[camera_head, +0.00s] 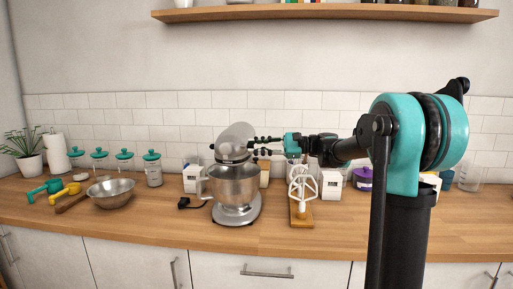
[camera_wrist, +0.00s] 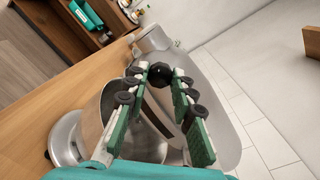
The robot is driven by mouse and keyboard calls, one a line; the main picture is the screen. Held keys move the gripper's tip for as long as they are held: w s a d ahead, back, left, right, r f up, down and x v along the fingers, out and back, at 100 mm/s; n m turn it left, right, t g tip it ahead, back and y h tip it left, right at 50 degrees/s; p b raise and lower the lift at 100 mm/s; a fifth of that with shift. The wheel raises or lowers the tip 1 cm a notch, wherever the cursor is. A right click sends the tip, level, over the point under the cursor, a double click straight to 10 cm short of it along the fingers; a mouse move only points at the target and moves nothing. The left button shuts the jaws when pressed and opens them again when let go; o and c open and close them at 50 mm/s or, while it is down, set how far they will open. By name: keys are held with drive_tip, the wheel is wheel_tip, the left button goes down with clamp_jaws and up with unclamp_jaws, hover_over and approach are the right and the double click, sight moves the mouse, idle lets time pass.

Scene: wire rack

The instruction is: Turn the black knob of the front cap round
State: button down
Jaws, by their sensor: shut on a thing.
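A silver stand mixer (camera_head: 240,207) stands on the wooden counter, with its head (camera_head: 233,138) tilted up above a steel bowl (camera_head: 234,184). My gripper (camera_head: 255,145) reaches in from the right to the front of the head. In the wrist view, the round black knob (camera_wrist: 160,75) sits at the front end of the mixer head (camera_wrist: 205,100). The tips of my gripper (camera_wrist: 161,77) are on either side of the knob, shut on it. The front cap around the knob is partly hidden by the fingers.
White boxes (camera_head: 331,185) and jars line the back. A loose steel bowl (camera_head: 111,193) is at the left. A shelf (camera_head: 330,13) hangs above. The front counter strip is clear.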

idle(0.4)
drive_tip(key=c, duration=1.3)
unclamp_jaws()
drive_tip(key=d, duration=1.2)
drive_tip(key=shift+w+r, duration=0.15)
drive_tip(key=shift+r, duration=0.05)
